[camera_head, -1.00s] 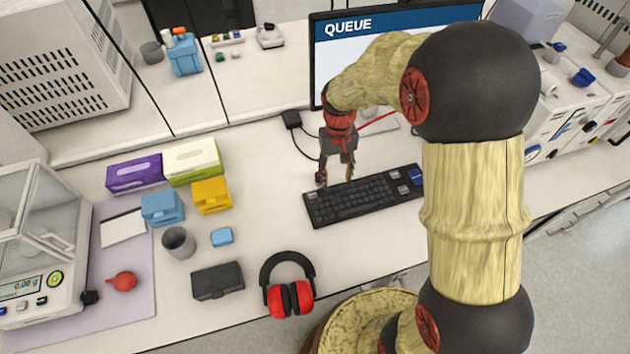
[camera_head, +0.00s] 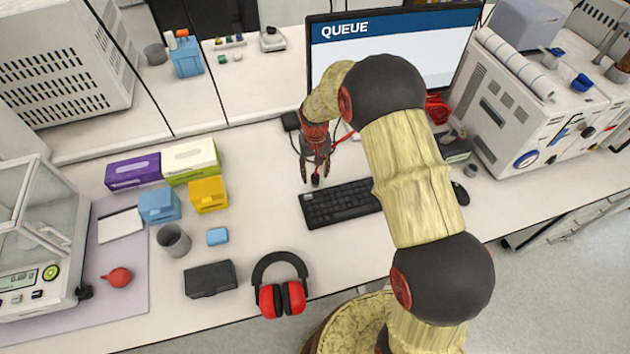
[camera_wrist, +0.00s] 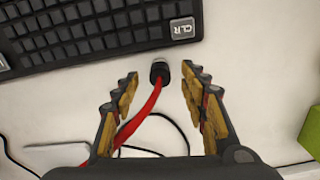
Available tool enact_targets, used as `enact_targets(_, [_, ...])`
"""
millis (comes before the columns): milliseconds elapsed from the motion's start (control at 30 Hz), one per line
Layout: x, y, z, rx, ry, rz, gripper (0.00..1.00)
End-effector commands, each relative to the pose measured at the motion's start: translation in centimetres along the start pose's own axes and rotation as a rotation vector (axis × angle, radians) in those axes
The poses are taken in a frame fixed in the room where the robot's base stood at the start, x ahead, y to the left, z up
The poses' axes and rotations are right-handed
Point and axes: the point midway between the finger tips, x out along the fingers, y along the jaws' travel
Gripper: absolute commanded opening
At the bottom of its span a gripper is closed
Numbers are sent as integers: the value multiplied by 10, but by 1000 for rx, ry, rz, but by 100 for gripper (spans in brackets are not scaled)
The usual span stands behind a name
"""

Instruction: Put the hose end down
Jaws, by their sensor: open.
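The hose end (camera_wrist: 160,72) is a black tip on a red hose (camera_wrist: 143,112). In the wrist view it sits between the spread fingertips (camera_wrist: 159,75), with a gap on each side. The tip also shows small and dark between the fingers in the head view (camera_head: 316,181). It appears to be on or very near the white bench top; exact contact is unclear. The red hose runs back under my gripper.
The black keyboard (camera_head: 343,205) lies close to the hose end. A monitor (camera_head: 400,45) stands behind, with a black cable (camera_wrist: 181,136) on the bench. Headphones (camera_head: 281,295) and a dark case (camera_head: 210,279) lie in front. Clear bench lies left of my gripper.

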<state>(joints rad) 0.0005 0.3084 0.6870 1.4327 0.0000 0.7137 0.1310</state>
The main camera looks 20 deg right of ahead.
Motion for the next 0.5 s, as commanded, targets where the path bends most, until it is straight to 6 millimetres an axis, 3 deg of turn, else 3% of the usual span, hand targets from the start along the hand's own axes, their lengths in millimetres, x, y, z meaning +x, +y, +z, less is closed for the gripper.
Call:
enact_targets(167, [22,0,-1,0,1,0,44])
enact_targets(367, [23,0,-1,0,1,0,44])
enact_targets(500, [23,0,0,0,1,0,37])
